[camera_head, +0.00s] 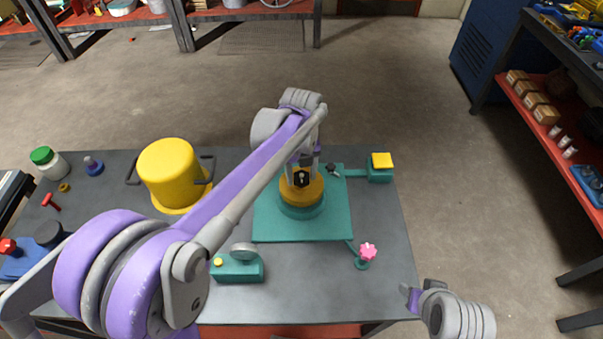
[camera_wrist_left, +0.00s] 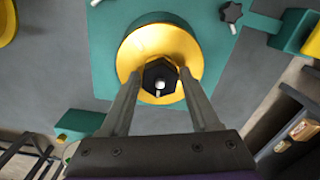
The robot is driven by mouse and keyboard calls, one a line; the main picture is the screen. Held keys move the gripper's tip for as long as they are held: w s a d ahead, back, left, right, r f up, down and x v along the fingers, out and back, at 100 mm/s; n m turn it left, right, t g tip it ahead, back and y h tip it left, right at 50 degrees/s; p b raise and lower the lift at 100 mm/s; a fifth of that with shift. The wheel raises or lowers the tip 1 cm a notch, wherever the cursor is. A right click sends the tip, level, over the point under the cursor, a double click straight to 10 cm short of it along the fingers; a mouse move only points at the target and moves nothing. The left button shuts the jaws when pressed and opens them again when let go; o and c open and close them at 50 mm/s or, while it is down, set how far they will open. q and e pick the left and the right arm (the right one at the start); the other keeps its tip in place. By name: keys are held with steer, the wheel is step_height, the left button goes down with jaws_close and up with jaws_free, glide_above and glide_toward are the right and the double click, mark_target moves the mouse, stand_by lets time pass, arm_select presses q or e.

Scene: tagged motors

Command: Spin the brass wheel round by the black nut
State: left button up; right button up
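The brass-yellow wheel (camera_head: 314,192) lies flat on a round teal hub in the middle of a teal plate (camera_head: 268,222). The black hexagonal nut (camera_head: 301,179) sits at its centre with a pale stud; the wrist view shows the nut (camera_wrist_left: 153,72) and wheel (camera_wrist_left: 143,45) from above. My left gripper (camera_head: 303,174) points down over the wheel. Its two grey fingertips (camera_wrist_left: 160,76) stand on either side of the nut, with a narrow gap seen beside it. My right gripper (camera_head: 412,298) is at the lower right, off the bench corner; its fingers are not clear.
A teal arm with a yellow block (camera_head: 382,160), a black knob (camera_head: 331,168) and a pink knob (camera_head: 368,252) surround the plate. A teal box with a grey disc (camera_head: 238,270) is in front. A yellow pot (camera_head: 168,174) stands left. The bench's right front is bare.

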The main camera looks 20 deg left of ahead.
arm_select(q)
steer(key=o, duration=0.5)
steer(key=n, duration=0.3)
steer(key=shift+n, duration=0.3)
steer(key=n, duration=0.4)
steer(key=shift+n, duration=0.3)
steer(key=n, duration=0.6)
steer(key=shift+n, duration=0.4)
